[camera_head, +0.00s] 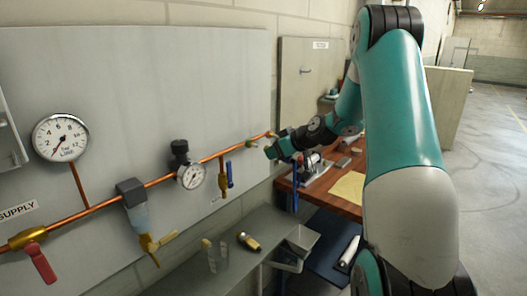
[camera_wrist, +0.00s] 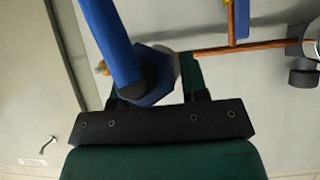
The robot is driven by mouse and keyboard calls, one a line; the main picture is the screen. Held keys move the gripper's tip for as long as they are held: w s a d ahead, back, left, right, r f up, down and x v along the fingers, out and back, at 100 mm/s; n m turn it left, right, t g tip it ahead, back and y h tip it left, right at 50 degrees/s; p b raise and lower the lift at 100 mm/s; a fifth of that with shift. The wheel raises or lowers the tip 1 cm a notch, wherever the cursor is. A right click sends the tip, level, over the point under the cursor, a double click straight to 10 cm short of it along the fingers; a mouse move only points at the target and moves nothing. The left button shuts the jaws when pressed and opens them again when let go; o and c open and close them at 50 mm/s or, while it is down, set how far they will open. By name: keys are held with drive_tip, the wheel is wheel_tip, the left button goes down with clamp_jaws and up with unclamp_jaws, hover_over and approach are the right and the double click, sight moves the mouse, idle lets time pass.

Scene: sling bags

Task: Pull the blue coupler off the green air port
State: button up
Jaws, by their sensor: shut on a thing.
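The blue coupler (camera_wrist: 152,82) shows in the wrist view as a dark blue six-sided body between my gripper's fingers (camera_wrist: 154,80). A bright blue hose (camera_wrist: 110,40) runs from it toward the top left. My gripper is shut on the coupler. In the head view my gripper (camera_head: 271,151) is at the right end of the copper pipe, close to the wall panel, and hides the coupler. I cannot clearly make out the green air port; the coupler and fingers cover that area. Whether the coupler is still seated on the port cannot be told.
A copper pipe (camera_head: 92,210) crosses the panel (camera_head: 120,75) with a round gauge (camera_head: 60,137), a red-handled valve (camera_head: 38,262), a filter (camera_head: 135,207), a regulator gauge (camera_head: 191,176) and a blue-handled valve (camera_head: 229,174). A wooden bench (camera_head: 325,196) stands below my gripper. Open floor lies right.

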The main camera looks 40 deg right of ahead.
drive_tip(key=shift+s+d+b, duration=0.15)
drive_tip(key=shift+s+b, duration=0.35)
drive_tip(key=shift+s, duration=0.5)
drive_tip(key=shift+s+d+b, duration=0.15)
drive_tip(key=shift+s+b, duration=0.35)
drive_tip(key=shift+s, duration=0.5)
